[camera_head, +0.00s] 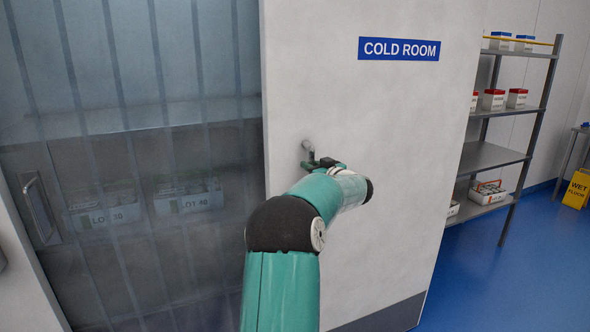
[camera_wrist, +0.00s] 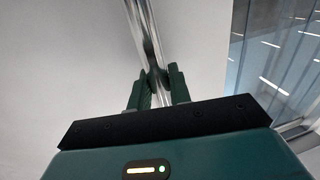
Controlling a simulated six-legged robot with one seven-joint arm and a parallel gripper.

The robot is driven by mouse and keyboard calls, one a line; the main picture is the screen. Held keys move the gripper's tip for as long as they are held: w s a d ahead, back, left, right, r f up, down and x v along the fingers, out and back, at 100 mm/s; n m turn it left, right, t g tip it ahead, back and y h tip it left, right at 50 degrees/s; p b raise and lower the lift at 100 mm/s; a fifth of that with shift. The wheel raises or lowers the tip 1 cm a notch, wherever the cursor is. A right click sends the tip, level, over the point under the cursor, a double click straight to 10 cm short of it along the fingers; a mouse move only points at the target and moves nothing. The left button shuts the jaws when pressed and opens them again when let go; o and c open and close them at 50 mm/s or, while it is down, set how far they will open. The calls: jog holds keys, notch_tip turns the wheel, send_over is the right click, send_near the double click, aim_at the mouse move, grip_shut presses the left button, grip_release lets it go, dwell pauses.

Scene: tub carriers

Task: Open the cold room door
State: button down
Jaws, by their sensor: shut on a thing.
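The cold room door (camera_head: 400,130) is a pale panel with a blue "COLD ROOM" sign (camera_head: 399,49). To its left is an opening hung with a clear strip curtain (camera_head: 130,70); the curtain also shows at the right of the wrist view (camera_wrist: 280,60). My gripper (camera_head: 322,163) is at the door's metal handle (camera_head: 307,146), near the door's left edge. In the wrist view my gripper (camera_wrist: 158,85) is shut around the shiny handle bar (camera_wrist: 143,35), one finger on each side. My arm hides the lower part of the handle in the head view.
Behind the curtain are a shelf and tubs labelled "LOT" (camera_head: 188,200). Another metal handle (camera_head: 38,208) shows at the far left. A rack (camera_head: 490,157) with boxes stands right of the door, and a yellow wet-floor sign (camera_head: 577,190) beyond. The blue floor (camera_head: 520,270) there is clear.

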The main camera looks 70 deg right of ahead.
jog(key=shift+s+d+r, duration=0.1)
jog(key=shift+s+d, duration=0.15)
jog(key=shift+s, duration=0.2)
jog(key=c, duration=1.7)
grip_release()
jog(key=shift+d, duration=0.2)
jog(key=o, duration=0.4)
jog(key=shift+c, duration=0.2)
jog(key=shift+w+a, duration=0.15)
jog(key=shift+w, duration=0.1)
jog(key=shift+s, duration=0.2)
